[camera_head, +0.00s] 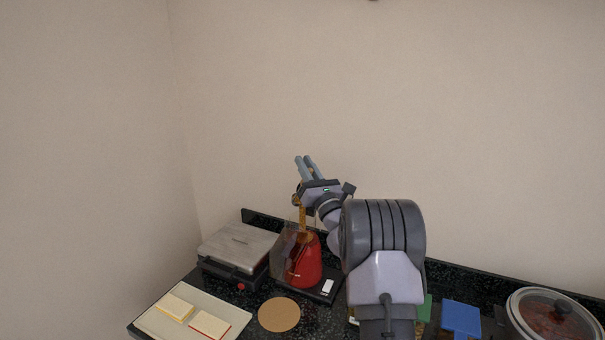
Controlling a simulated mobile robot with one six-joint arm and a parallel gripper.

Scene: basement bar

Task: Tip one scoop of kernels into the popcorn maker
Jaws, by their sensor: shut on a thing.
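The popcorn maker (306,264) is red with a clear front cover and stands on the counter, left of my arm. My gripper (306,160) is above it, its fingers pointing up and away. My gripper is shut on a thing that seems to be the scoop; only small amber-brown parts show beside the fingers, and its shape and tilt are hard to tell. A narrow amber-yellow streak (302,216), which looks like kernels, spans the space between my gripper and the top of the popcorn maker. The inside of the maker is hidden.
A grey press grill (238,246) stands left of the maker. In front are a pale board (168,326) with two small books or pads and a round cork mat (279,315). A blue block (461,318) and a lidded glass pot (553,316) are at right. Walls close the back and left.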

